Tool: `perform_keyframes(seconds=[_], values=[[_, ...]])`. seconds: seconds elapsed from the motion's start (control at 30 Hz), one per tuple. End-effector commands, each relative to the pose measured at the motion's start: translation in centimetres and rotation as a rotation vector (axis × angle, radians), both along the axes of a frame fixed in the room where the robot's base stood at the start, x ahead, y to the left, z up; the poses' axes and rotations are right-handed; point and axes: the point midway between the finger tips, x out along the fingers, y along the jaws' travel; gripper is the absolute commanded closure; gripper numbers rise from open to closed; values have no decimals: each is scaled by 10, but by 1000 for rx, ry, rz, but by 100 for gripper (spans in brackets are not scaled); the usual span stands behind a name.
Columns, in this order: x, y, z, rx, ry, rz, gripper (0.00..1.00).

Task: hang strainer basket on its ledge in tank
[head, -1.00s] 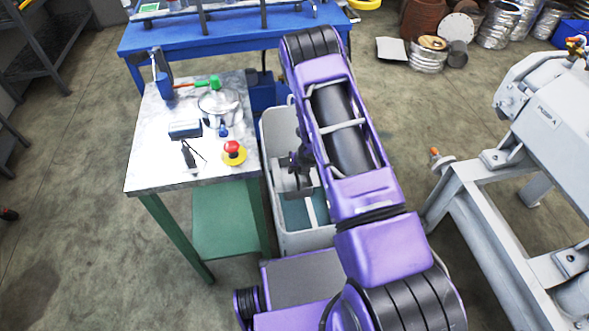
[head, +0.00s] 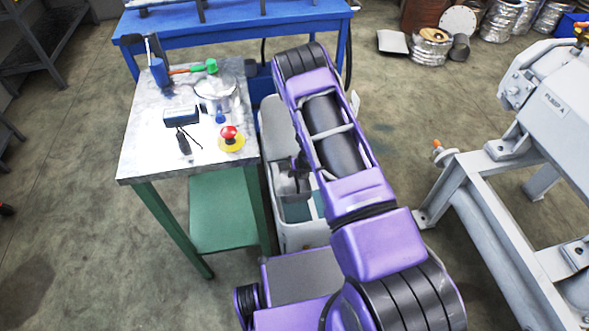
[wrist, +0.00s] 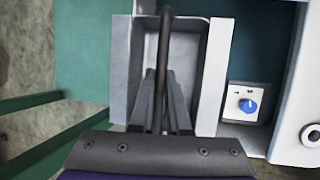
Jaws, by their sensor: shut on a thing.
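The strainer basket (wrist: 190,42) is a grey box with a pale flange along each side and a dark arched handle (wrist: 166,22). My gripper (wrist: 164,98) is shut on the handle, and the basket hangs below it. In the head view the basket (head: 287,183) shows partly, within the outline of the pale tank (head: 304,238). My arm hides part of the tank. Teal shows inside the tank, and its pale wall also shows at the right of the wrist view (wrist: 285,132). I cannot tell whether the flanges touch the ledge.
A panel with a blue knob (wrist: 247,103) sits close right of the basket. A metal-topped table (head: 147,140) with an emergency stop button (head: 230,136), a pot (head: 215,93) and tools stands left of the tank. A grey machine frame (head: 470,185) stands right. Floor between is clear.

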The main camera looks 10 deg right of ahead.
Motion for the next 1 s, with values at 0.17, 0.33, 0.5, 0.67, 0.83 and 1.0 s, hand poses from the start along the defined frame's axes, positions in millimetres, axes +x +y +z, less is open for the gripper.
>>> perform_keyframes(seconds=[0.17,0.33,0.5,0.67,0.83,1.0], values=[[-1,0,-19,0,1,0,100],[0,0,-33,0,0,1,100],[0,0,-42,0,0,1,100],[0,0,-46,0,-1,1,100],[0,0,-46,0,-1,0,100],[0,0,-46,-1,0,2,100]])
